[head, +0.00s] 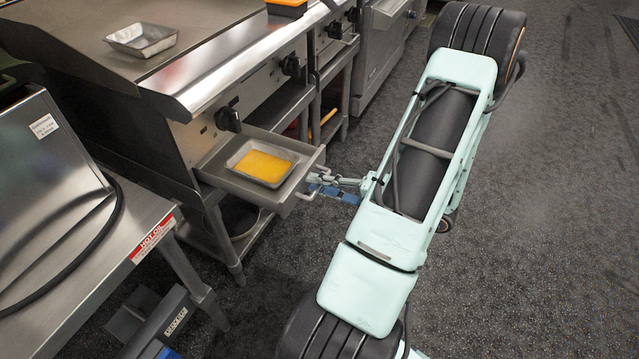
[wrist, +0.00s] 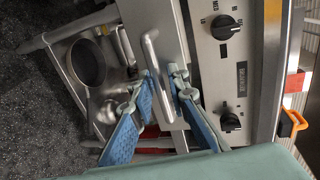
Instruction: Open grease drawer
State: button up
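The grease drawer (head: 232,180) sits under the griddle in the head view and is pulled out from the front panel. It holds a metal tray (head: 284,157) with a yellow layer inside. Its bar handle (head: 310,191) is on the drawer's front face. My gripper (head: 318,187) is at this handle. In the wrist view, the handle (wrist: 156,78) runs between the two blue fingers of my gripper (wrist: 162,82). The exact contact is partly hidden.
Control knobs (head: 229,119) sit on the panel above the drawer. A pan (wrist: 88,62) lies on the lower shelf. A steel table with a hot-oil label (head: 152,238) stands at the left. The dark floor (head: 560,200) at the right is clear.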

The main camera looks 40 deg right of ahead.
jog(key=v, duration=1.2)
dwell(0.4)
